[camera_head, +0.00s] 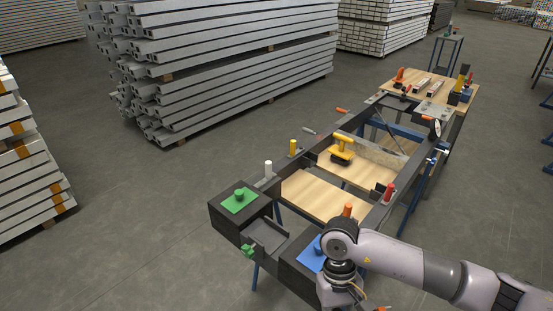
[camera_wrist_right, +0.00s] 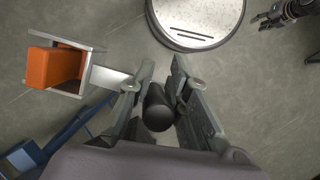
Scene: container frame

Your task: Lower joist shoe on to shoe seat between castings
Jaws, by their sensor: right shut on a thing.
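Two dark castings stand at the near end of the frame in the head view: the left casting (camera_head: 224,212) has a green plate and knob, the right casting (camera_head: 292,268) a blue plate and knob. The grey shoe seat (camera_head: 266,236) lies between them, empty. In the right wrist view, my right gripper (camera_wrist_right: 163,78) is shut on a black round grip (camera_wrist_right: 158,108). It seems to belong to the joist shoe (camera_wrist_right: 72,90), a grey metal bracket with an orange block. My left gripper (camera_wrist_right: 265,20) shows at the upper right; its opening is unclear.
My right arm covers part of the right casting. A yellow-handled tool (camera_head: 343,147) rests on the frame, with coloured pegs along the rails. A wooden workbench (camera_head: 428,85) stands behind. Stacked beams (camera_head: 220,60) are at the back left; floor left of the frame is clear.

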